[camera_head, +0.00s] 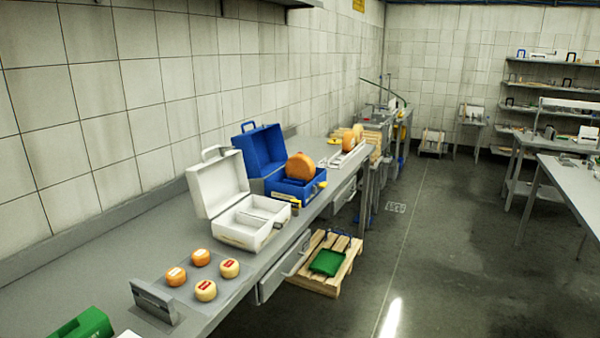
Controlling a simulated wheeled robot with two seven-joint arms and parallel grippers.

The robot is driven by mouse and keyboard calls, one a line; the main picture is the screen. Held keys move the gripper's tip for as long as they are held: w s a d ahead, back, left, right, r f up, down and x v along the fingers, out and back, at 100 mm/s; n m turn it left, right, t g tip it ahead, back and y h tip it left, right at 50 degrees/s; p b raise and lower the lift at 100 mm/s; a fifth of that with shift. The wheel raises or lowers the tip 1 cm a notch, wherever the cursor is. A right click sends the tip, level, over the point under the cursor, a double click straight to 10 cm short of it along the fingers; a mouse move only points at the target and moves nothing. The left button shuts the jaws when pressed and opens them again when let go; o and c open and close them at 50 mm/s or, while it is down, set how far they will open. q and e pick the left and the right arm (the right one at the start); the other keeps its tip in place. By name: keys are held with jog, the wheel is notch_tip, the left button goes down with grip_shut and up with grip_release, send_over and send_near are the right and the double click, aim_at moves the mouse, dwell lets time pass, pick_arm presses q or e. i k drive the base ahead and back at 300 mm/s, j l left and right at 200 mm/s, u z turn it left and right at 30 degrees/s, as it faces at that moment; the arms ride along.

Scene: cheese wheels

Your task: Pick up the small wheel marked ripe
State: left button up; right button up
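Several small round cheese wheels sit close together on a grey mat or tray (236,287) on the near part of the counter. At the back is an orange wheel (201,258) with a small light label, and at the left another orange wheel (176,277) with a pale label. At the right is a paler yellow wheel (229,268) with a red label, and nearest is a similar yellow wheel (206,291) with a red label. The lettering is too small to read, so I cannot tell which is marked ripe. Neither of my grippers is in view.
A metal bracket (154,303) stands in front of the wheels. Behind them are an open white case (243,235) and an open blue case (300,190) with a large orange wheel (301,167). A green object (84,326) is at the bottom left.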

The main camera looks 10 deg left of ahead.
aim_at(299, 165)
jog(key=i+l+z, duration=0.35)
jog(key=i, duration=0.2)
jog(key=i+l+z, duration=0.3)
jog(key=i, duration=0.25)
jog(key=i+z, duration=0.35)
jog(key=i, duration=0.25)
jog(key=i+l+u, duration=0.15)
jog(key=i+u, duration=0.15)
jog(key=i, duration=0.5)
jog(key=i+l+u, duration=0.1)
jog(key=i+u, duration=0.15)
jog(key=u, duration=0.2)
jog(key=i+l+u, duration=0.15)
jog(key=u, duration=0.3)
jog(key=i+l+u, duration=0.25)
jog(key=u, duration=0.2)
jog(key=i+l+u, duration=0.15)
jog(key=l+u, duration=0.15)
jog(key=u, duration=0.15)
jog(key=i+l+u, duration=0.1)
jog(key=l+u, duration=0.6)
jog(key=u, duration=0.2)
jog(key=l+u, duration=0.3)
jog(key=l, duration=0.2)
